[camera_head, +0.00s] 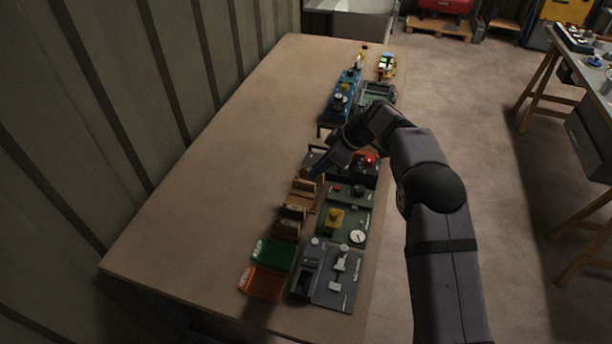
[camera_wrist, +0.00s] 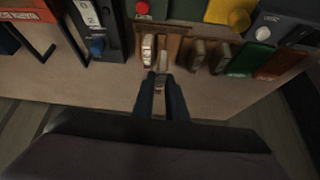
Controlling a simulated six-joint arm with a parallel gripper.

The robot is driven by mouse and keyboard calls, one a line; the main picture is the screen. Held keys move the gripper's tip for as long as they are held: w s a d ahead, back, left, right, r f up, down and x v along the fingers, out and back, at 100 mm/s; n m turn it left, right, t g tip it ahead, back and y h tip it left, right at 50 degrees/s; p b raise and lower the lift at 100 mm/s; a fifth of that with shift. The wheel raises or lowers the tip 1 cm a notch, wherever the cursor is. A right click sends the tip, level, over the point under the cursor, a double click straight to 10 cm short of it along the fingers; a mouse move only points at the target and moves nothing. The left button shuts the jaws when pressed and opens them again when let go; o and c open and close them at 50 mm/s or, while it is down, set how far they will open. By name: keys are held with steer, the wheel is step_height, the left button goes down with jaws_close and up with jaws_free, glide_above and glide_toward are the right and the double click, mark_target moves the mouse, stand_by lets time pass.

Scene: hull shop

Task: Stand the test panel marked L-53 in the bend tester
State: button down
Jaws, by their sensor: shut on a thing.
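Several small upright test panels stand in a brown wooden rack (camera_head: 304,190), which also shows in the wrist view (camera_wrist: 180,30). My gripper (camera_head: 314,173) is low at the rack's far end; in the wrist view its fingertips (camera_wrist: 160,76) are close together on the edge of one pale-topped panel (camera_wrist: 164,54). Another pale panel (camera_wrist: 147,48) stands just left of it, and two darker ones (camera_wrist: 197,54) stand to the right. The markings are too small to read, so I cannot tell which is L-53. I cannot tell for sure which bench device is the bend tester.
A grey device (camera_head: 345,282), a green device with a yellow block (camera_head: 350,222) and a dark device with a red button (camera_head: 345,168) line the bench's right side. Green (camera_head: 272,254) and orange (camera_head: 262,284) trays lie nearer. The bench's left side (camera_head: 210,180) is clear.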

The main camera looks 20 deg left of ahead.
steer(key=d+r+m+t+p, duration=0.1)
steer(key=d+r+m+p, duration=0.15)
steer(key=d, duration=1.05)
steer(key=s+f+n, duration=0.2)
steer(key=s+f+n+g, duration=0.1)
steer(key=shift+s+d+f, duration=0.1)
steer(key=shift+d+f, duration=0.05)
steer(key=shift+d, duration=0.1)
steer(key=shift+f, duration=0.1)
steer(key=shift+f+b, duration=0.5)
steer(key=shift+f, duration=1.75)
steer(key=shift+f+b, duration=0.9)
steer(key=shift+b, duration=0.25)
steer(key=shift+f+b, duration=0.5)
steer(key=shift+b, duration=0.65)
